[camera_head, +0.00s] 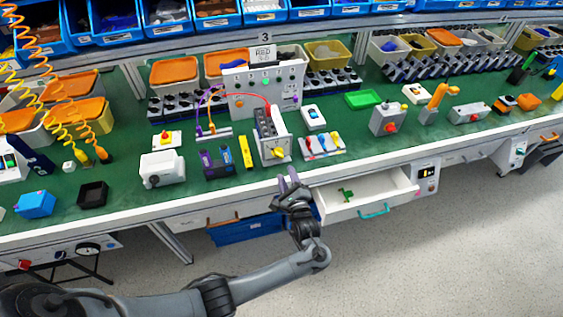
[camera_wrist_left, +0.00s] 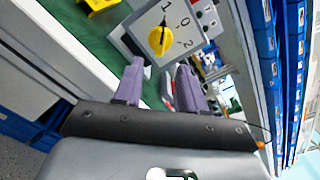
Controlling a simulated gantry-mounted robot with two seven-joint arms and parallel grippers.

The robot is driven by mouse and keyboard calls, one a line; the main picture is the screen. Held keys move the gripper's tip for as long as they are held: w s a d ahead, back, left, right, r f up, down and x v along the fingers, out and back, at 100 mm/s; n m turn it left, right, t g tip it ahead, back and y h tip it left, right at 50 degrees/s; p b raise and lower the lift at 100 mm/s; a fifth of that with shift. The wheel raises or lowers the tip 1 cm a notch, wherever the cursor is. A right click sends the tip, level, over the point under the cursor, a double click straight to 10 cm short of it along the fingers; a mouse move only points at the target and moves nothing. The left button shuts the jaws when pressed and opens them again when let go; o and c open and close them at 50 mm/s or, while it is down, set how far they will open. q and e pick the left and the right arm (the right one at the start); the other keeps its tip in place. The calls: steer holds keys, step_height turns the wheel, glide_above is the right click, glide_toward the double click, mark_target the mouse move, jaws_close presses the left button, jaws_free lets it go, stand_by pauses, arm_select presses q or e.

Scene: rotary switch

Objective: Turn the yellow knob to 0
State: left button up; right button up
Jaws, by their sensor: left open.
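The yellow knob (camera_head: 279,153) is on the front of a light grey switch box (camera_head: 264,150) near the front edge of the green bench. In the left wrist view the knob (camera_wrist_left: 162,38) is round with a raised grip bar, and the marks 1, 0 and 2 are printed around it. My left gripper (camera_head: 288,182) is in front of and below the box, open and empty. Its two purple-grey fingers (camera_wrist_left: 161,70) point toward the knob and appear apart from it. My right gripper is not in view.
An open white drawer (camera_head: 350,201) juts out right of my left gripper, with a green item inside. A row of coloured switches (camera_head: 322,146) stands right of the box, and a yellow block (camera_head: 245,152) stands left.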

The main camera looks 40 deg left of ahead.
mark_target(280, 157)
arm_select(q)
steer(key=b+x, duration=0.1)
steer(key=x, duration=0.6)
steer(key=shift+w+a+b, duration=0.1)
steer(key=shift+a+b, duration=0.05)
steer(key=shift+b, duration=0.25)
jaws_close()
